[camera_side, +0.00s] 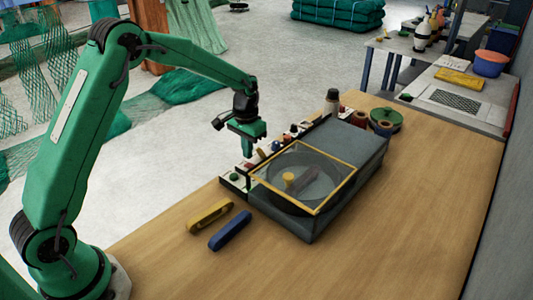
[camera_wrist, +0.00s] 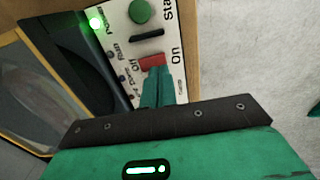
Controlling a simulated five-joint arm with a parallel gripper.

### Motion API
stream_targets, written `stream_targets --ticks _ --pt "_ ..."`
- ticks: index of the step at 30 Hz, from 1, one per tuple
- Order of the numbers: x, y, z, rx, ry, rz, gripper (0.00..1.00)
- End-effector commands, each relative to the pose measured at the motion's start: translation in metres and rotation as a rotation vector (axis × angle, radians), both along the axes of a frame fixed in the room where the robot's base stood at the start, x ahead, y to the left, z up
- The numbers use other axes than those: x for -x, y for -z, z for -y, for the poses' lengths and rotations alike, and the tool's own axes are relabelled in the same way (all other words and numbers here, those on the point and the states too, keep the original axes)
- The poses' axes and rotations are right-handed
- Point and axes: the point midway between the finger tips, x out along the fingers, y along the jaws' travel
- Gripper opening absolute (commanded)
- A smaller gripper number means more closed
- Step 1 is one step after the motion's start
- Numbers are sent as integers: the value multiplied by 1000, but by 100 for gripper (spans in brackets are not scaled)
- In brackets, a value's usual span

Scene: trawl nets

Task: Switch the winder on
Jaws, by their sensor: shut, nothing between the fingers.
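The winder (camera_side: 345,165) is a grey box with a yellow-framed clear lid (camera_side: 303,175), which lies closed over a round well. A white control panel (camera_side: 236,180) runs along its left side. In the wrist view, a red switch (camera_wrist: 152,62) sits between the words Off and On. A green lamp (camera_wrist: 96,20) by the word Power is lit. A green round button (camera_wrist: 140,11) is beside the word Start. My gripper (camera_side: 247,152) is shut and empty above the panel. In the wrist view its fingertips (camera_wrist: 157,76) overlap the red switch's lower edge; I cannot tell if they touch.
A yellow tool (camera_side: 209,216) and a blue tool (camera_side: 230,230) lie on the wooden table in front of the winder. The table's right side is clear.

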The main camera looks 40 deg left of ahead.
Motion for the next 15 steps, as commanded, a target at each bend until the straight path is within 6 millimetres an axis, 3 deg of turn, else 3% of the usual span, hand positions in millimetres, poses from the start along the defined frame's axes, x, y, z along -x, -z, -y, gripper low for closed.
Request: stream_targets --ticks 15 --pt "0 -30 0 0 0 1 0"
